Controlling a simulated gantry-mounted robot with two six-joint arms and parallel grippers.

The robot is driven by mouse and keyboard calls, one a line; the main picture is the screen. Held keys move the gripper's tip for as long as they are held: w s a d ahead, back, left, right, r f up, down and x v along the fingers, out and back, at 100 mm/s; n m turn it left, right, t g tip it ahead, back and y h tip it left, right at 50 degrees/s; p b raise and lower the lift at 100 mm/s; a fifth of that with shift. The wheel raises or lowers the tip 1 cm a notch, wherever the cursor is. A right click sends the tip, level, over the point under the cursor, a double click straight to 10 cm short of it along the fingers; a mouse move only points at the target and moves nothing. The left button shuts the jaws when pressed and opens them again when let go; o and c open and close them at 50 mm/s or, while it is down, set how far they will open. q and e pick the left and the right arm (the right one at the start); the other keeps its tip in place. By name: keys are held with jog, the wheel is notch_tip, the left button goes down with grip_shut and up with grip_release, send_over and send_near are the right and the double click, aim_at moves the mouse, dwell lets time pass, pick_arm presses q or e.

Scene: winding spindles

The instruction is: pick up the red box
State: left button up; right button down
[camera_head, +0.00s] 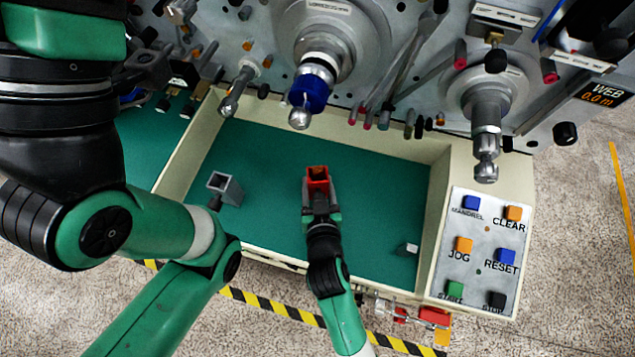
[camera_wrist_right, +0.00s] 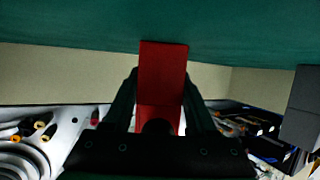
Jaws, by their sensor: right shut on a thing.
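The red box (camera_head: 317,173) is small and open at its upper end in the head view, over the middle of the green-floored tray. My right gripper (camera_head: 318,195) is shut on it, its arm reaching up from the bottom of the picture. In the right wrist view the red box (camera_wrist_right: 162,85) stands between the two dark fingers, which press on its sides. I cannot tell whether the box touches the tray floor.
The cream-walled tray (camera_head: 437,200) also holds a grey hollow box (camera_head: 230,190) at left and a small pale block (camera_head: 411,248) at right. Spindles, including a blue-collared one (camera_head: 310,90), jut over the tray's far side. A button panel (camera_head: 478,275) lies at right.

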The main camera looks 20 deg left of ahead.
aim_at(318, 187)
jog(key=shift+r, duration=0.45)
notch_tip(318, 187, up, 3)
jog(key=shift+f+p, duration=0.1)
jog(key=shift+p, duration=0.7)
jog(key=s+r+p, duration=0.1)
jog(key=r, duration=0.1)
jog(key=s+r+p, duration=0.1)
jog(key=s+r, duration=0.1)
jog(key=s+r+p, duration=0.1)
jog(key=r, duration=0.1)
jog(key=shift+s+d, duration=0.35)
jog(key=a+p+v, duration=0.1)
jog(key=p+v, duration=0.6)
jog(key=v, duration=0.2)
jog(key=shift+s+a, duration=0.2)
jog(key=shift+s, duration=0.45)
jog(key=shift+f, duration=0.1)
